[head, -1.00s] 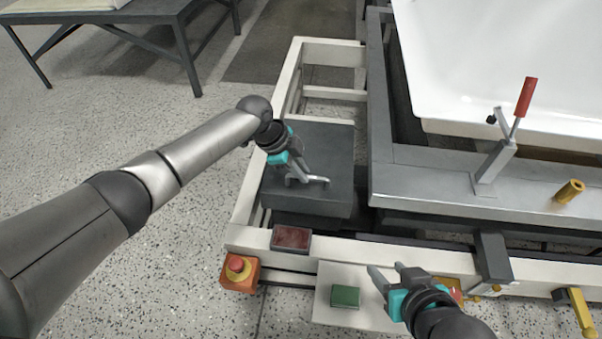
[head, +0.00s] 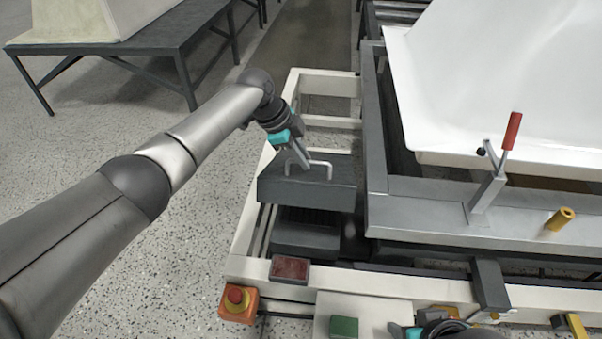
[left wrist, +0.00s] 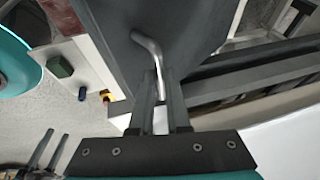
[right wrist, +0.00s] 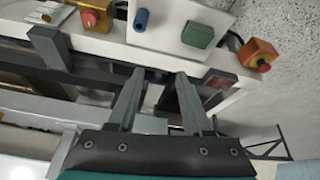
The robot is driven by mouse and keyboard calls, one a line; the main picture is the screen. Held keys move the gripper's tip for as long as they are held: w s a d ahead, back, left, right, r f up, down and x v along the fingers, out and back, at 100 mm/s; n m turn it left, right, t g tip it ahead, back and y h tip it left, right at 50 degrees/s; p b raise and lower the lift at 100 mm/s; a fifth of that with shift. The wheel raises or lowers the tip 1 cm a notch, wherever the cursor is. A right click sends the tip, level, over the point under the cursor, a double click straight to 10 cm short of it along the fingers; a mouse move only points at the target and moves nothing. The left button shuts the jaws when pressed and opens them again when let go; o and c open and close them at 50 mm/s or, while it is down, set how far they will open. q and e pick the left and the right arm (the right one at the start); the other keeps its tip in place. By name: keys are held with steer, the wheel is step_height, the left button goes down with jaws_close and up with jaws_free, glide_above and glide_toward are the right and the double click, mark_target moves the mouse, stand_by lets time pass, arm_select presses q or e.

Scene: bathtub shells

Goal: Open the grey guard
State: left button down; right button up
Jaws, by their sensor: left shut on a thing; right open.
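The grey guard (head: 310,193) is a dark box-like cover with a bent metal handle (head: 322,164) on top. It stands raised above a dark block (head: 305,240), with a gap between them. My left gripper (head: 297,163) is shut on the handle; the left wrist view shows the handle rod (left wrist: 157,62) between the fingers, against the guard's dark face (left wrist: 185,30). My right gripper (right wrist: 155,80) is open and empty; in the head view only a little of it shows at the bottom edge.
To the right are a grey rail (head: 420,200), a red-handled clamp (head: 511,132) and a white tub shell (head: 490,80).

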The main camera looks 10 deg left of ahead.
arm_select(q)
steer(key=shift+w+a+r, duration=0.15)
steer(key=shift+w+r, duration=0.25)
steer(key=shift+w, duration=0.25)
steer(key=shift+w+r+b, duration=0.4)
steer(key=shift+w+r, duration=0.05)
steer(key=shift+w+r+b, duration=0.35)
steer(key=shift+w+r, duration=0.2)
arm_select(e)
steer(key=shift+w+a+f+t+y, duration=0.1)
steer(key=shift+w+a+t+y, duration=0.4)
steer(key=shift+w+a+t, duration=0.8)
steer(key=shift+w+a, duration=0.1)
steer(key=shift+a, duration=0.05)
